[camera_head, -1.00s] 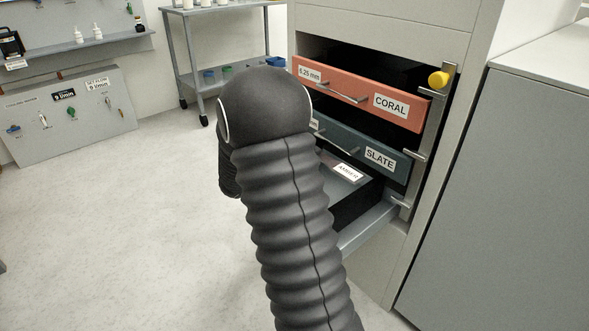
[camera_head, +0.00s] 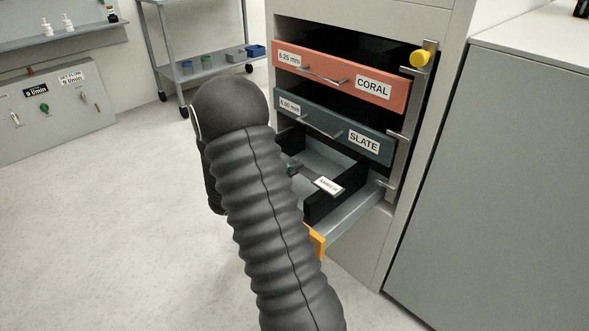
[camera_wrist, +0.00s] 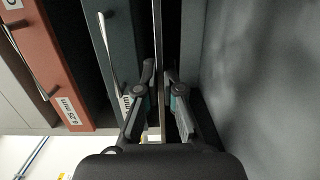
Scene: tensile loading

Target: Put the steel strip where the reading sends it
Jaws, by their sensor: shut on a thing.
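My gripper (camera_wrist: 160,76) is shut on a thin pale strip (camera_wrist: 158,35), seen edge-on in the wrist view and running away from the fingers; I take it for the steel strip. In the head view my gripper (camera_head: 291,170) shows only partly past my arm, over the open amber drawer, and the strip cannot be made out.
A metal bar with a yellow knob (camera_head: 420,58) runs down the right of the drawers. A grey cabinet (camera_head: 500,170) stands to the right. A trolley (camera_head: 205,70) and a panel with small displays (camera_head: 60,110) stand at the back left. The floor at left is clear.

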